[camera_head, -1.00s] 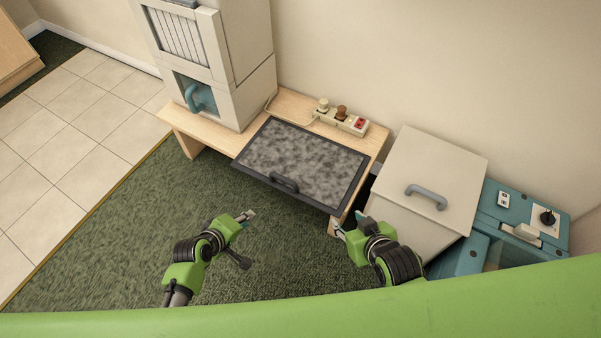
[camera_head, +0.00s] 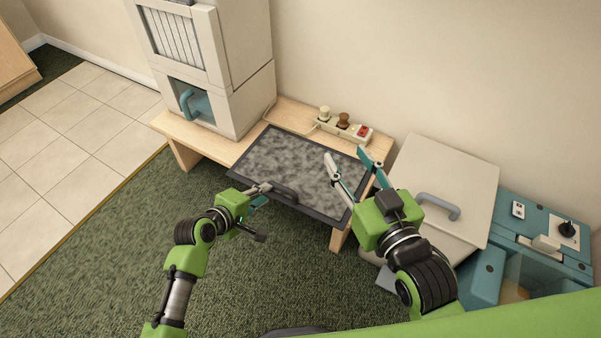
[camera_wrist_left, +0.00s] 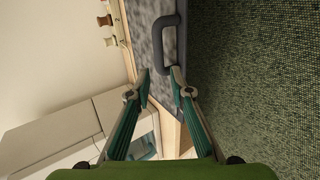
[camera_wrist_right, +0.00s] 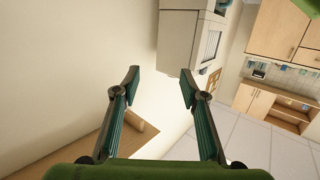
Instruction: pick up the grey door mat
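The grey door mat (camera_head: 290,163), mottled with a dark border and a dark handle (camera_head: 283,192) at its front edge, lies on a low wooden bench. It also shows at the top of the left wrist view (camera_wrist_left: 148,42), with its handle (camera_wrist_left: 166,35). My left gripper (camera_head: 262,194) is beside the mat's front edge, left of the handle; its fingers are apart with nothing between them in the left wrist view (camera_wrist_left: 160,72). My right gripper (camera_head: 350,160) is raised in front of the mat's right end, hiding part of it. Its fingers are open and empty in the right wrist view (camera_wrist_right: 159,78).
A power strip (camera_head: 345,129) with plugs is behind the mat on the bench (camera_head: 180,150). A tall beige cabinet (camera_head: 235,95) stands on the bench's left. A lidded beige bin (camera_head: 450,170) and a teal box (camera_head: 535,250) are at right. Green carpet (camera_head: 110,250) in front is clear.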

